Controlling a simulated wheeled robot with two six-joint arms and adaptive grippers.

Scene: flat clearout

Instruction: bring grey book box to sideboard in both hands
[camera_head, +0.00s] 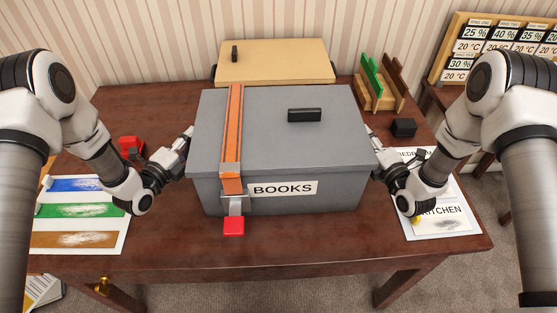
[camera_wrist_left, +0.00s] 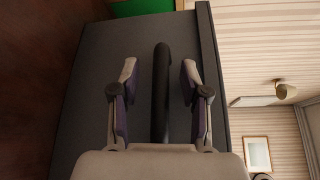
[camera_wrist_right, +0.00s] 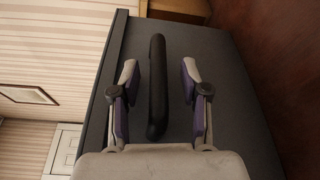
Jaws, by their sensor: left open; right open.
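The grey book box (camera_head: 285,190) with a "BOOKS" label stands closed on the wooden table, an orange strap with a red-tipped buckle around it. My left gripper (camera_head: 188,140) is at the box's left side. In the left wrist view my open left gripper (camera_wrist_left: 160,75) has its fingers on either side of a black side handle (camera_wrist_left: 161,95), apart from it. My right gripper (camera_head: 374,143) is at the box's right side. In the right wrist view my open right gripper (camera_wrist_right: 158,75) straddles the other black handle (camera_wrist_right: 157,90). No sideboard can be told for certain.
The dark wooden table (camera_head: 270,240) has bare room in front of the box. A tan box (camera_head: 275,62) lies behind it. A green and brown rack (camera_head: 380,85) and small black block (camera_head: 403,127) stand right. Sheets with colour swatches (camera_head: 82,210) and "KITCHEN" (camera_head: 445,222) lie at the sides.

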